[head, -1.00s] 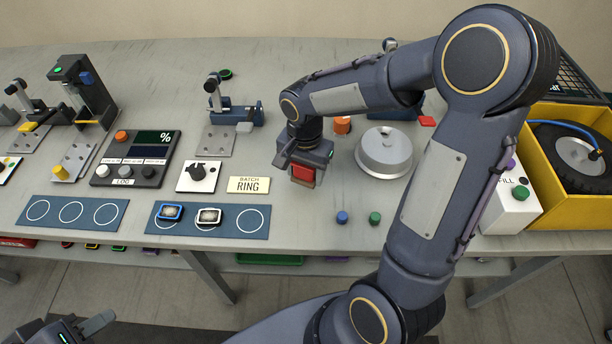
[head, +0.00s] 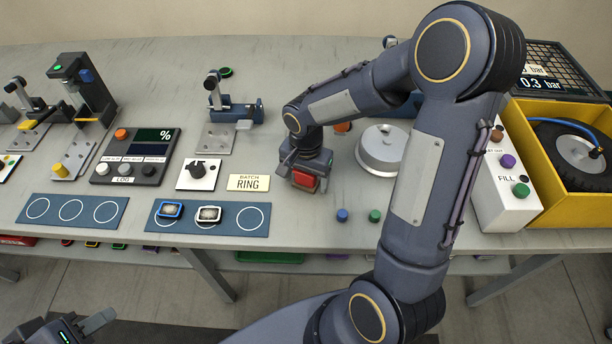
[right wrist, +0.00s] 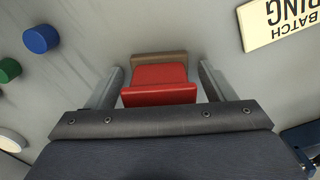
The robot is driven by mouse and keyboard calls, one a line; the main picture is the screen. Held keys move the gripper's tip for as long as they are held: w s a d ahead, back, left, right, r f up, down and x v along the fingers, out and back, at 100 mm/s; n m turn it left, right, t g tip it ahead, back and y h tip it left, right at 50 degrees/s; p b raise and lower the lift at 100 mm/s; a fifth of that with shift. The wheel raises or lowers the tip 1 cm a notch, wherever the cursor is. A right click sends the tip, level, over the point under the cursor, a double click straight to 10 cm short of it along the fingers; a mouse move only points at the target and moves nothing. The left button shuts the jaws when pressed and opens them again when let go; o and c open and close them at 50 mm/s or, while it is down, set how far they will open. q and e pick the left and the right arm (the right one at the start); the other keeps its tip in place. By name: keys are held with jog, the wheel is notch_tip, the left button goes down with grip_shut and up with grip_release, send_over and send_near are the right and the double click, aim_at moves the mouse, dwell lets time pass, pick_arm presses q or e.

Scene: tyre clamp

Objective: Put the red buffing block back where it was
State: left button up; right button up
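The red buffing block (head: 304,181), with a brown layer on its far side, is on the bench or just above it, right of the BATCH RING sign. In the right wrist view the block (right wrist: 160,83) lies between the two fingers of my right gripper (right wrist: 160,75). A narrow strip of bench shows on each side, so the fingers look open around it, not pressed on it. In the head view my right gripper (head: 306,172) hides the block's back. My left gripper (head: 95,322) is at the lower left, away from the bench; its opening is unclear.
The BATCH RING sign (head: 248,183) is close on the left. A blue button (head: 342,215) and a green button (head: 375,216) are at the front right. A round grey lidded thing (head: 383,150) stands to the right. A yellow crate with a tyre (head: 575,165) is far right.

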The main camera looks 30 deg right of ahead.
jog(key=shift+r, duration=0.45)
notch_tip(320, 180, up, 11)
jog(key=shift+r, duration=0.15)
jog(key=s+a+r+n+t+y, duration=0.1)
jog(key=s+n, duration=0.3)
jog(key=s, duration=0.4)
jog(key=s+a+r+n+t+y, duration=0.1)
jog(key=s+a+n+t+y, duration=0.1)
jog(key=s, duration=0.7)
jog(key=a+n+t, duration=0.1)
jog(key=n+t, duration=0.1)
jog(key=n, duration=0.1)
jog(key=shift+r+t+y, duration=0.15)
jog(key=shift+t+y, duration=0.15)
jog(key=shift+y, duration=0.1)
